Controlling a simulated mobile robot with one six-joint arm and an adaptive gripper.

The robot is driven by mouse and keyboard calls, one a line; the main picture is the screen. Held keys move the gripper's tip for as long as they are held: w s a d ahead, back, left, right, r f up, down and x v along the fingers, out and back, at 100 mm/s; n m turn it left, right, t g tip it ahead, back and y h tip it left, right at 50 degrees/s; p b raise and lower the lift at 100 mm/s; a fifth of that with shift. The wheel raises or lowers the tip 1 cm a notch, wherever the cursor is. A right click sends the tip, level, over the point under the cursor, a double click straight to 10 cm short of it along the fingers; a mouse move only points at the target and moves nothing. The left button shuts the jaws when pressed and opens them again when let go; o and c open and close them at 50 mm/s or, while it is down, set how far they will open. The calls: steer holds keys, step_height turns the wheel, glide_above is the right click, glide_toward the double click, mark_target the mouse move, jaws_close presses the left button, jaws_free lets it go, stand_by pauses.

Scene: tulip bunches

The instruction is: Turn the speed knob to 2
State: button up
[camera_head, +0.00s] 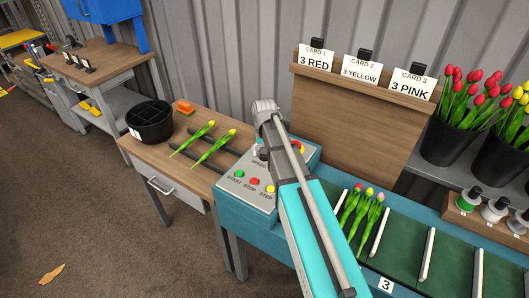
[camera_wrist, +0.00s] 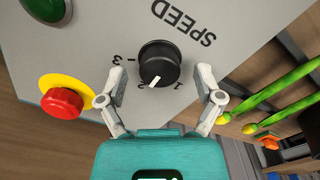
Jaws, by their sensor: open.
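The black speed knob (camera_wrist: 158,65) is on the grey control panel (camera_wrist: 235,35), seen in the wrist view with the SPEED label upside down. Its white pointer line aims toward the lower left, close to the printed 2. The 1 is to its right and the 3 to its left. My gripper (camera_wrist: 155,75) is open, with one finger on each side of the knob and visible gaps between. In the head view the control panel (camera_head: 228,187) shows partly; my arm hides the knob and the fingertips.
A red emergency button on a yellow ring (camera_wrist: 62,103) is left of the knob, with a green button (camera_wrist: 47,8) above it. Tulips (camera_head: 214,145) and a black round container (camera_head: 150,122) are on the wooden table to the left. A conveyor (camera_head: 405,250) with tulips extends right.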

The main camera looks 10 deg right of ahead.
steer(key=shift+n, duration=0.5)
